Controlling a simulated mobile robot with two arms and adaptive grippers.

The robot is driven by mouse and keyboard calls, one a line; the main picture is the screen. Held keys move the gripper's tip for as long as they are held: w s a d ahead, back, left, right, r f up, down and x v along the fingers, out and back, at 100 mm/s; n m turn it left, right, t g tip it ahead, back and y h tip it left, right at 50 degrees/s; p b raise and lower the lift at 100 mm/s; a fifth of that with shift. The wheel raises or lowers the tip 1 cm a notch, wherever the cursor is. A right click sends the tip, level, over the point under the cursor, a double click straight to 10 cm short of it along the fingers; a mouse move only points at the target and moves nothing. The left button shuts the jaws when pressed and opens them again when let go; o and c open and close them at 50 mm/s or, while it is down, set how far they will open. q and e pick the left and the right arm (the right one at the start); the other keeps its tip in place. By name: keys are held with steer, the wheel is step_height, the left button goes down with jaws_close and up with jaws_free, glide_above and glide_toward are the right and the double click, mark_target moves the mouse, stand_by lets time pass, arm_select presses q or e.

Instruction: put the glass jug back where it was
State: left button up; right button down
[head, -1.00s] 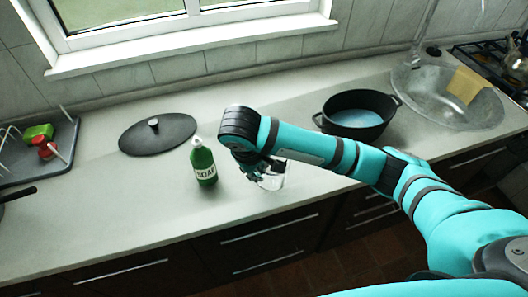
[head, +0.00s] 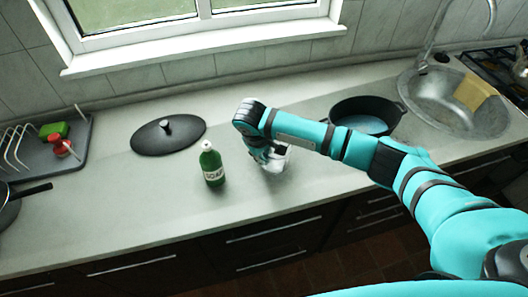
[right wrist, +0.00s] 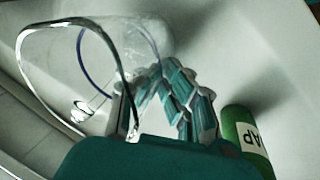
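The clear glass jug (head: 280,159) is at my right gripper (head: 262,153), over the middle of the counter and right of the soap bottle. In the right wrist view the jug (right wrist: 78,32) fills the left side, its open rim toward the camera and its body tilted in the picture. The fingers of my right gripper (right wrist: 170,88) are close together at the jug's wall and look shut on it. The exact contact is partly hidden. I cannot tell whether the jug touches the counter. My left gripper is out of view.
A green soap bottle (head: 212,165) stands close to the left of the gripper, also in the right wrist view (right wrist: 246,140). A black lid (head: 168,135) lies behind it. A black pot (head: 366,113) and the sink (head: 440,100) are right. A dish rack (head: 50,150) is left.

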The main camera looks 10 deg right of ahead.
steer(key=c, duration=1.9)
jaws_free()
steer(key=shift+f, duration=0.1)
steer(key=shift+c, duration=0.2)
steer(key=o, duration=0.5)
steer(key=shift+c, duration=0.2)
steer(key=b+v, duration=0.2)
steer(key=v, duration=1)
